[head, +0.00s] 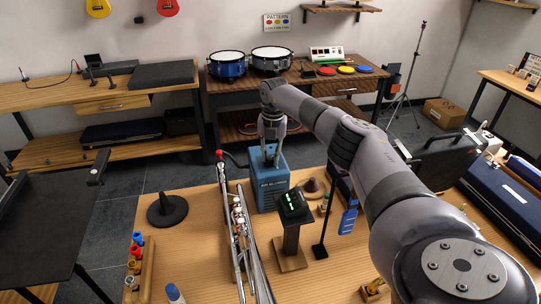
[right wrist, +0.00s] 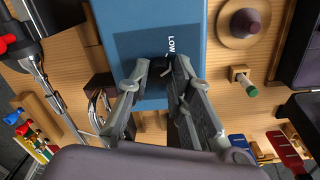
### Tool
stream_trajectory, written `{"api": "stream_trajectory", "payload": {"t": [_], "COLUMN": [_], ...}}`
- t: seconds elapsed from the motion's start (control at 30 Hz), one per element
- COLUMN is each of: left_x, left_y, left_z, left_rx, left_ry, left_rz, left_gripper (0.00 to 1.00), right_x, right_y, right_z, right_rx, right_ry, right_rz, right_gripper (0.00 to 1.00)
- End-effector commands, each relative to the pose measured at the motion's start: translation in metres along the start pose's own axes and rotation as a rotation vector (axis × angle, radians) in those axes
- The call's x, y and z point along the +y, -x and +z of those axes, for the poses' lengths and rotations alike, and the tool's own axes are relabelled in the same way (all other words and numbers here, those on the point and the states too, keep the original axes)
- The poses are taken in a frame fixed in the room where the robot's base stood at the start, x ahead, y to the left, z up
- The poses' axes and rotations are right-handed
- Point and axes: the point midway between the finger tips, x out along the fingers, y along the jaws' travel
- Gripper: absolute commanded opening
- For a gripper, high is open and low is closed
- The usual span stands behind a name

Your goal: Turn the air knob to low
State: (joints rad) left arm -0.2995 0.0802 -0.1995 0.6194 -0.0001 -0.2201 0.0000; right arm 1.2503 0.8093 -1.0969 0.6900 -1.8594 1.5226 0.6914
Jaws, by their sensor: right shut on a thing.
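The blue air blower box (head: 268,197) stands on the wooden bench, with its name on its front. The dark air knob (right wrist: 160,64) is on this panel, mostly hidden between my fingers. My right gripper (right wrist: 161,70) is shut on the knob, one finger on each side. In the head view my right gripper (head: 270,148) is at the top of the box. The knob's pointer cannot be made out. My left gripper is not in view.
Silver instrument tubes (head: 240,235) lie left of the box. A black cone stand (head: 167,209) is further left, and a brown cone (head: 313,187) is close on the right.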

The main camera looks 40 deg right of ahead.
Motion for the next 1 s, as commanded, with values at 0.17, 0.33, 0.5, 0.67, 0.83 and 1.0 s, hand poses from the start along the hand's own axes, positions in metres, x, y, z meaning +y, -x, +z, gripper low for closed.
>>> {"api": "stream_trajectory", "payload": {"t": [0.17,0.33,0.5,0.67,0.83,1.0], "left_x": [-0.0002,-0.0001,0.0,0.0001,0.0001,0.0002], "left_y": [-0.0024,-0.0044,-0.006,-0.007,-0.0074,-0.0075], "left_z": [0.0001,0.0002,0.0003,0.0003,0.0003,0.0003], "left_rx": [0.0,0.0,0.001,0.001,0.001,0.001], "left_ry": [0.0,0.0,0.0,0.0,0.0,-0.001], "left_rz": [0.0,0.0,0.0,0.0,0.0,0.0], "left_gripper": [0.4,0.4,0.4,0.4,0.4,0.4], "right_x": [0.0003,0.0001,0.0003,0.0003,0.0001,0.0], "right_y": [0.0,-0.0002,0.0001,0.0003,0.0004,0.0005], "right_z": [0.0002,0.0004,0.0006,0.0008,0.0009,0.0009], "right_rx": [0.007,0.013,0.017,0.019,0.021,0.022], "right_ry": [0.159,0.296,0.402,0.469,0.507,0.522], "right_rz": [0.001,0.0,0.0,0.001,0.001,0.001], "right_gripper": [0.0,0.0,0.0,0.0,0.0,0.0]}}
